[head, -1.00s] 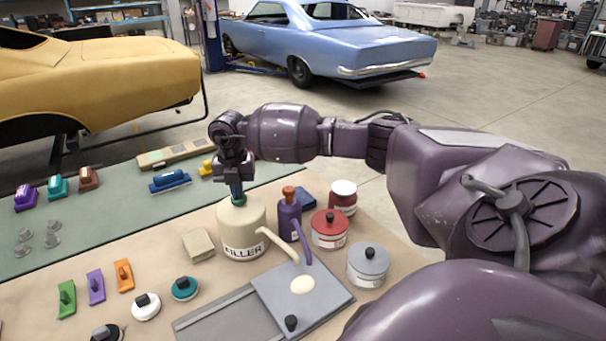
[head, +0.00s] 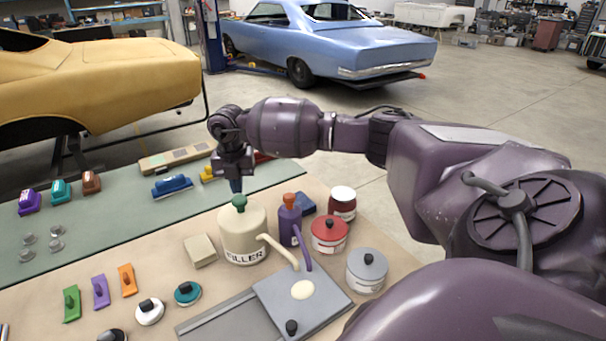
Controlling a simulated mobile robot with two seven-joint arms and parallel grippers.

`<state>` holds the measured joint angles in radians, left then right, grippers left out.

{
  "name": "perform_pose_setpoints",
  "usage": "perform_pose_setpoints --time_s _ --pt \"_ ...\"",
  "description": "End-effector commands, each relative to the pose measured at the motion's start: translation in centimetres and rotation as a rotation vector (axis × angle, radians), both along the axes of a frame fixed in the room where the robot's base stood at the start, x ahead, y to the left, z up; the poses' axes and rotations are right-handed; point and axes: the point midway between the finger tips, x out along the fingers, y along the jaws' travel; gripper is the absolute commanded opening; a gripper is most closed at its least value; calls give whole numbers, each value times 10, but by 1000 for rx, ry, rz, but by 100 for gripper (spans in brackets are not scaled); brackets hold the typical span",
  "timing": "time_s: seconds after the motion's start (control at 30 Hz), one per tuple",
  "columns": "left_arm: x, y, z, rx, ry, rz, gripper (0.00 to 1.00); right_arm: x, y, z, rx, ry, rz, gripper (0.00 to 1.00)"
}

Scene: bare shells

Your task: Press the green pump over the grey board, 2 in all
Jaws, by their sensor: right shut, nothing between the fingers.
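The green pump (head: 239,203) tops a cream can marked FILLER (head: 243,238), which stands upright on the brown bench cover. Its cream spout reaches right over the grey board (head: 325,303). A round cream blob (head: 303,290) lies on the board. My right gripper (head: 236,187) is shut and empty, pointing down just above or behind the green pump. The pump's knob is in clear view; I cannot tell the exact gap to the fingertips. My left gripper is out of view.
A purple bottle with an orange pump (head: 290,215) stands close right of the can, its spout also over the board. Red and grey tins (head: 367,270) stand further right. A beige block (head: 200,251) lies left of the can.

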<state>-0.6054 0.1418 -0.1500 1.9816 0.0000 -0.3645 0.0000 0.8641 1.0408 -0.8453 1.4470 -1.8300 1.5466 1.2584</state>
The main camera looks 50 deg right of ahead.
Motion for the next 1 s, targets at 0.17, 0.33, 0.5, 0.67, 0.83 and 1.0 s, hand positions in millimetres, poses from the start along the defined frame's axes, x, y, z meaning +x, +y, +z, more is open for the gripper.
perform_pose_setpoints --time_s 0.17,0.33,0.5,0.67,0.83,1.0 --pt "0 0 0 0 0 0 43 0 0 0 0 0 0 0" --pt "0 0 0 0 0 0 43 0 0 0 1 -1 0 0" --pt "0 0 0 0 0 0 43 0 0 0 1 -1 0 0" --pt "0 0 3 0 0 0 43 0 0 5 0 -1 0 0" --pt "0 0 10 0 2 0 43 0 0 18 0 -1 1 0" --pt "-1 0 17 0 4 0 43 0 0 32 1 -2 1 0"
